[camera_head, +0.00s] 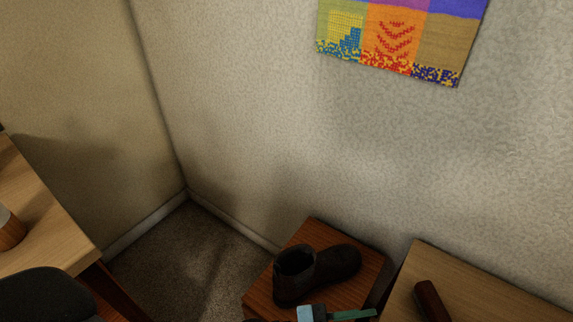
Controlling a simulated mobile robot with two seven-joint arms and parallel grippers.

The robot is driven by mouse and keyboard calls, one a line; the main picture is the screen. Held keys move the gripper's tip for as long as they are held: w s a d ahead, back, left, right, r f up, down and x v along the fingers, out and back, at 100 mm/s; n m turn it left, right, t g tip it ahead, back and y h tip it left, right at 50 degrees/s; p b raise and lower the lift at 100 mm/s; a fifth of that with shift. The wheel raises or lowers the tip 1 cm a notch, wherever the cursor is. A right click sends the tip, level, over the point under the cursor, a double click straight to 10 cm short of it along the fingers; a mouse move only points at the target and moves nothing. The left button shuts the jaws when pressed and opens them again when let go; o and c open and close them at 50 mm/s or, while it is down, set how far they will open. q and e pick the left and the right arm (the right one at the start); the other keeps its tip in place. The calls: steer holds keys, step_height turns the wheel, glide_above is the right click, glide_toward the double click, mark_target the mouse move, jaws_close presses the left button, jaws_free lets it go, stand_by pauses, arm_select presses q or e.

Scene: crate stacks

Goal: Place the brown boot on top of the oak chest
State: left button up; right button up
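The dark brown boot (315,273) stands upright on a reddish-brown wooden top (260,296) at the bottom centre, its shaft at the left and its toe to the right. This top may be the oak chest; only its upper face shows clearly. My other gripper is out of view.
A lighter wooden surface (480,295) stands close on the right, with a dark red-brown object (431,301) on it. A wooden table (45,225) and a dark rounded chair back (42,295) are at the left. Carpet (195,250) lies open between, before the walls.

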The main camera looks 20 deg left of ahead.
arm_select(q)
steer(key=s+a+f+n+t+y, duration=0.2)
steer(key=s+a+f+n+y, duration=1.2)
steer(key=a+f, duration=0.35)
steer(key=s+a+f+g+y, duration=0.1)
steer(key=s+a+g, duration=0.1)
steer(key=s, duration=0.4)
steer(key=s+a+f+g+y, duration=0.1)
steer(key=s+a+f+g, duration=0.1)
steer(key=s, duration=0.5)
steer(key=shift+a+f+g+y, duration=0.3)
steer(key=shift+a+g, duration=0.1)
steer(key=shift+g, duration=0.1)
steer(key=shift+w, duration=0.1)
